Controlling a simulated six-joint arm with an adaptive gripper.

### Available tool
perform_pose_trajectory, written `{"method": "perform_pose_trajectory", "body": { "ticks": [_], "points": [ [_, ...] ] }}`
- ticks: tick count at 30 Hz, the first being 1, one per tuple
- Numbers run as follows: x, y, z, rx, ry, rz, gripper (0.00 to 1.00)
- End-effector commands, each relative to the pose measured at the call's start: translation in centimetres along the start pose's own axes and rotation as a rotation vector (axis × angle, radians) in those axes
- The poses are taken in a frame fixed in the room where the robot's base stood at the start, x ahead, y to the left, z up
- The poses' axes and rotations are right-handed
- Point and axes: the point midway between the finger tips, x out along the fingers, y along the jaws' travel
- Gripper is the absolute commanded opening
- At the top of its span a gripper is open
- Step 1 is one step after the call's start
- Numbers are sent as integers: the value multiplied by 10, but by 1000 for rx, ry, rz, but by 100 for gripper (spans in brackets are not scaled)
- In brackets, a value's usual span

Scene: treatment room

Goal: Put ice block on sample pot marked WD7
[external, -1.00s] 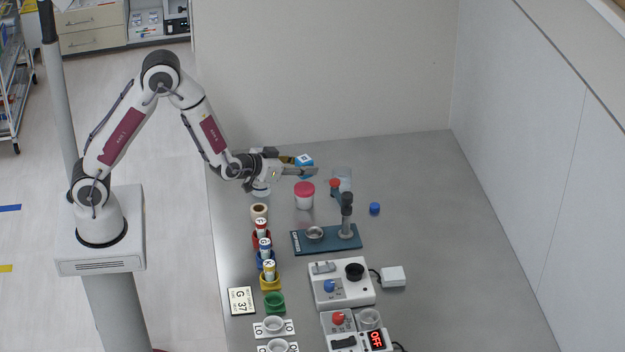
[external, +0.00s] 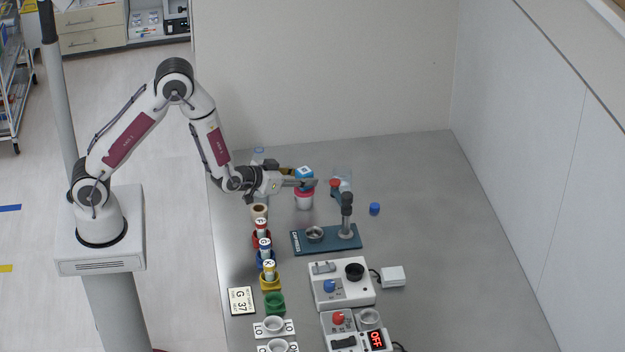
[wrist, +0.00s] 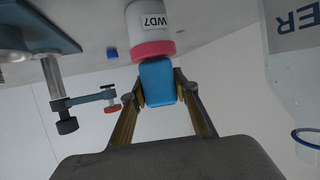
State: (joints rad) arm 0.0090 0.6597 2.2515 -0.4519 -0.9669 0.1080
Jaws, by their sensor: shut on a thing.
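The ice block is a small blue block (external: 304,172) held between the fingers of my gripper (external: 302,180). In the wrist view the blue block (wrist: 158,83) sits between both fingertips (wrist: 158,92). The sample pot (external: 304,200) is white with a pinkish-red lid and stands upright on the table. In the wrist view the pot (wrist: 150,20) shows the mark WD7. The block is at the pot's lid, over it in the external view; I cannot tell whether they touch.
A blue stand (external: 330,240) with a post and red knob is close in front and right of the pot.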

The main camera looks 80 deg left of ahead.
Motion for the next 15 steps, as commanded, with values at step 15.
{"method": "perform_pose_trajectory", "body": {
  "ticks": [15],
  "points": [
    [1, 0, 2, 0, 0, 0, 46]
  ]
}}
